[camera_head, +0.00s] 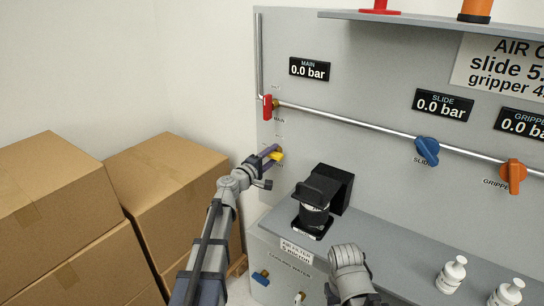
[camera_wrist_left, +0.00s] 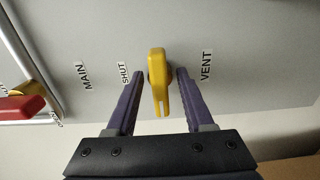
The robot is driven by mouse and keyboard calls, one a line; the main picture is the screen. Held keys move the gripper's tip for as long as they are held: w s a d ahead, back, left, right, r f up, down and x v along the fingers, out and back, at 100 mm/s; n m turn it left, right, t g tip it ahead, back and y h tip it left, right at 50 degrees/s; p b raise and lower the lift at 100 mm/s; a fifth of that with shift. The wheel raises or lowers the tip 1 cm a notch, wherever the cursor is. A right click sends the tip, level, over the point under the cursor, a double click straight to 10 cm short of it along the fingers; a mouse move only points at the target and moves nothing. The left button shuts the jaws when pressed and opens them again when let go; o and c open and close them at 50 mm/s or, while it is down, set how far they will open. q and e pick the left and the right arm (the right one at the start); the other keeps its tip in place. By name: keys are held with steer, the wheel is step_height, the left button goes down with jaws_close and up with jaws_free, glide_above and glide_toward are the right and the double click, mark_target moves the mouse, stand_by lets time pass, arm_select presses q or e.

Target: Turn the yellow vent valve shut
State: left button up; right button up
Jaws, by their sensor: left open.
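The yellow vent valve (camera_wrist_left: 157,75) is on the grey panel, at the middle of the left wrist view, between the words SHUT and VENT. Its slotted handle points down in that picture. My left gripper (camera_wrist_left: 160,72) is open, with one purple finger on each side of the handle and a small gap at both sides. In the head view the yellow valve (camera_head: 278,156) shows partly behind my left gripper (camera_head: 268,152). Part of my right arm shows at the bottom middle of the head view, but its fingers do not.
A red MAIN valve (camera_head: 268,107) sits on the pipe above; it also shows in the left wrist view (camera_wrist_left: 22,108). Blue (camera_head: 427,151) and orange (camera_head: 513,174) valves are further right. A black device (camera_head: 320,200) stands on the ledge. Cardboard boxes (camera_head: 165,180) are at the left.

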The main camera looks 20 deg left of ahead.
arm_select(q)
steer(key=shift+c, duration=0.4)
jaws_close()
steer(key=m, duration=0.9)
steer(key=shift+f, duration=0.1)
steer(key=m, duration=0.4)
steer(key=shift+a+m, duration=0.1)
steer(key=shift+m, duration=2.5)
